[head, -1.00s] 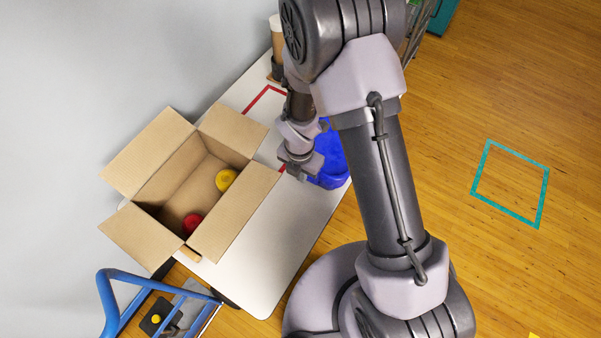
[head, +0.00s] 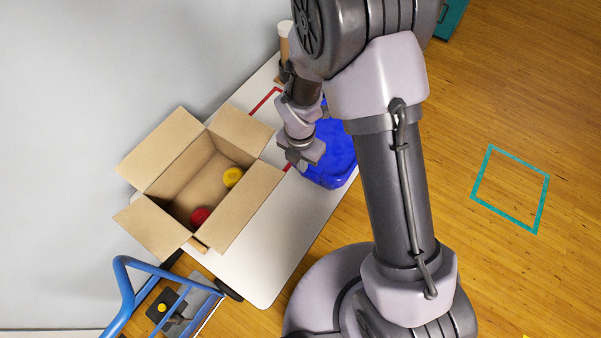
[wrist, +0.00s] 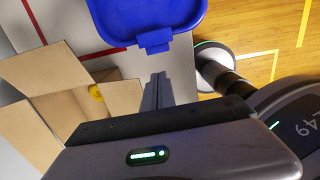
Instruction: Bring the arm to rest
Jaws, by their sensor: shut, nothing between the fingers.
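My gripper (head: 297,166) hangs over the white table, between the cardboard box and the blue bin in the head view. In the wrist view my gripper's fingers (wrist: 157,92) are together with nothing held. My arm is bent, with the upper links rising at the top of the head view.
An open cardboard box (head: 235,139) on the white table (head: 262,262) holds a red ball (head: 200,217) and a yellow ball (head: 232,177). A blue bin (head: 337,152) stands right of the gripper. A blue-framed cart (head: 122,285) is at lower left.

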